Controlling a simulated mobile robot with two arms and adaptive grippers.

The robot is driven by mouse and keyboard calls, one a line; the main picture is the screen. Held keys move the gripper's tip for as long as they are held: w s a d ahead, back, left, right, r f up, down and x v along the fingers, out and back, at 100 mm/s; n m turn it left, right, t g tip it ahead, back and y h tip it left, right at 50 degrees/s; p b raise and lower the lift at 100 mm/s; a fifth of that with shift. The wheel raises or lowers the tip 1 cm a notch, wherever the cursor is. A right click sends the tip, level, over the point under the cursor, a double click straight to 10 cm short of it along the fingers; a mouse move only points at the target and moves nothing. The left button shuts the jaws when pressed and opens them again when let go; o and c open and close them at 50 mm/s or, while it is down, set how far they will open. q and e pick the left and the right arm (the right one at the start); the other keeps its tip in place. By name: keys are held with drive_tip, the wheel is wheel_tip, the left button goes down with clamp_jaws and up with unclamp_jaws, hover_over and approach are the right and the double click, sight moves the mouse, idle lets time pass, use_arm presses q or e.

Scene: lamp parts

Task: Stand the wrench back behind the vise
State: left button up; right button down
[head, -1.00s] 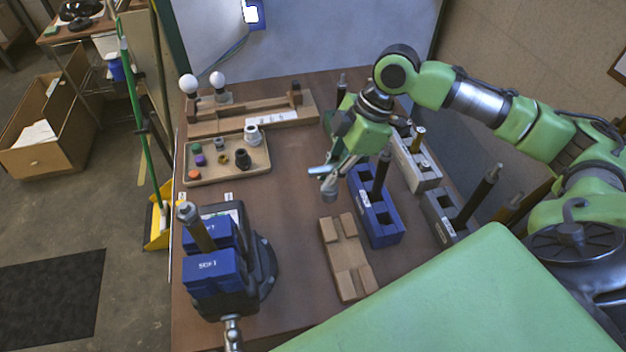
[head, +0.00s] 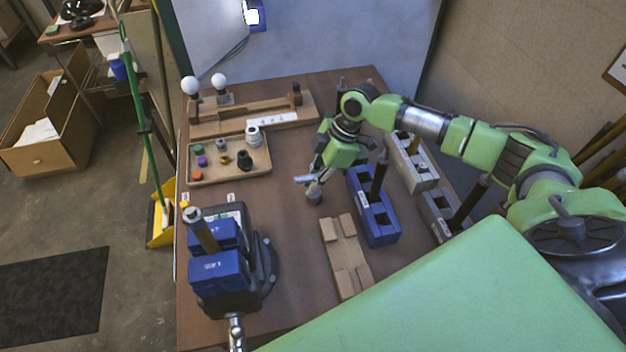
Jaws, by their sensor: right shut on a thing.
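The wrench (head: 314,197) is a small metal tool with a grey round lower end and a pale blue-grey bar near its top. My right gripper (head: 316,180) is shut on it, and the fingers hide part of it. It hangs over the middle of the table, apart from the vise. My left gripper is not in view.
A tray of small parts (head: 262,168) and a wooden rack with white bulbs (head: 230,121) lie at the back left. A wooden cradle (head: 345,258) and a blue block holder (head: 383,232) stand to the right. Table between vise and cradle is bare.

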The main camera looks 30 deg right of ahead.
drive_tip(key=c, duration=2.1)
unclamp_jaws()
drive_tip(key=shift+f, duration=0.1)
drive_tip(key=b+v, duration=0.1)
drive_tip(key=v, duration=1.1)
drive_tip(key=shift+b, duration=0.3)
